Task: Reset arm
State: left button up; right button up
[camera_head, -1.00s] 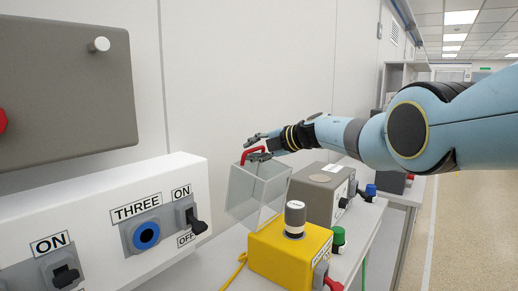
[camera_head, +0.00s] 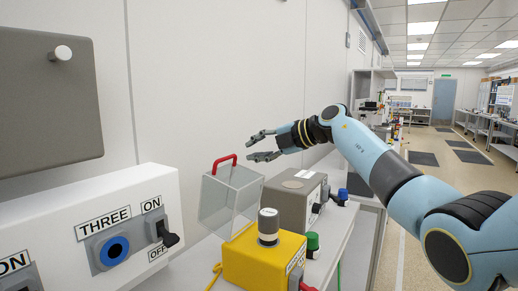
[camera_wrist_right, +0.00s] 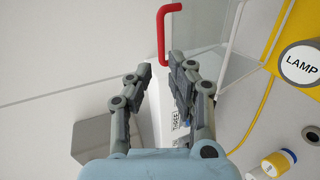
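My right gripper (camera_head: 256,146) reaches in from the right with its two fingers spread and nothing between them. It is just right of and slightly above the red handle (camera_head: 224,161) on the clear box cover (camera_head: 224,202), with a gap between fingertips and handle. In the right wrist view the open fingers (camera_wrist_right: 160,76) point toward the red handle (camera_wrist_right: 162,32), which lies beyond the tips. The cover stands tilted behind the yellow box (camera_head: 252,262). My left gripper is not in view.
A grey box (camera_head: 291,204) stands below my right gripper. A white panel with a blue THREE socket (camera_head: 114,250) and a black ON/OFF switch (camera_head: 167,235) is at left. A grey cabinet (camera_head: 40,105) hangs above. Open aisle floor (camera_head: 440,165) lies at right.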

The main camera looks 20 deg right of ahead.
jog(key=shift+s+d+r, duration=0.15)
jog(key=shift+s+d, duration=0.05)
jog(key=shift+s, duration=0.05)
dwell(0.3)
